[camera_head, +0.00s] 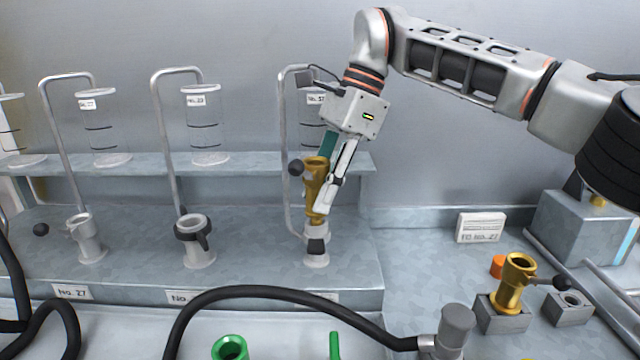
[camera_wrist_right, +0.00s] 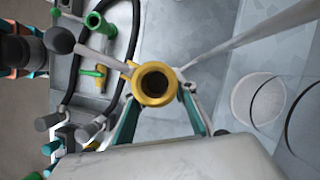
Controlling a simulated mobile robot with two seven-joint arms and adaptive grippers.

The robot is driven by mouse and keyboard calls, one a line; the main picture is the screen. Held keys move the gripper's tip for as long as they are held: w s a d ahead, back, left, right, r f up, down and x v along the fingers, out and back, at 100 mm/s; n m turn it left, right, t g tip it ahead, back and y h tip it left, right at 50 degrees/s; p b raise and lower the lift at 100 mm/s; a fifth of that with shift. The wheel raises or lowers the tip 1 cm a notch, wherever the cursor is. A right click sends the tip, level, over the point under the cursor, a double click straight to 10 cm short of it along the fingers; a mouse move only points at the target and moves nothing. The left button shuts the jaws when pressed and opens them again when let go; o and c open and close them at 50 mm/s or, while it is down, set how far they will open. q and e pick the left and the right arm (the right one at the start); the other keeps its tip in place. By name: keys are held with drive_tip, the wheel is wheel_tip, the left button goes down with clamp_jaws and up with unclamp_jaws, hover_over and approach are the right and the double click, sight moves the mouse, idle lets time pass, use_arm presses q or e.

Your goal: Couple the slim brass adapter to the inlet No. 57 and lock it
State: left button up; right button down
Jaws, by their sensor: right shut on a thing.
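The slim brass adapter (camera_head: 314,176) is upright, slightly tilted, with a dark ball-ended lever at its left. My right gripper (camera_head: 323,192) is shut on it. The adapter's lower end is at the mouth of the grey inlet (camera_head: 316,243) under the jar marked No. 57 (camera_head: 313,105); I cannot tell whether it is seated or just above. In the right wrist view the adapter's round open top (camera_wrist_right: 154,83) shows between the teal fingers, with the lever pointing to the upper left. My left gripper is not in view.
A second brass adapter (camera_head: 515,282) stands in a grey block (camera_head: 500,314) at the right, beside an empty block (camera_head: 567,308). Two other inlets (camera_head: 87,240) (camera_head: 197,240) stand left on the ledge. A black hose (camera_head: 290,292) crosses the front. A white card (camera_head: 481,227) stands at the right.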

drive_tip(key=shift+f, duration=0.4)
drive_tip(key=shift+f, duration=0.2)
idle(0.4)
drive_tip(key=shift+f, duration=0.2)
drive_tip(key=shift+f, duration=0.4)
idle(0.4)
drive_tip(key=c, duration=1.6)
unclamp_jaws()
drive_tip(key=shift+o, duration=0.2)
drive_tip(key=shift+o, duration=0.7)
drive_tip(key=shift+r, duration=0.1)
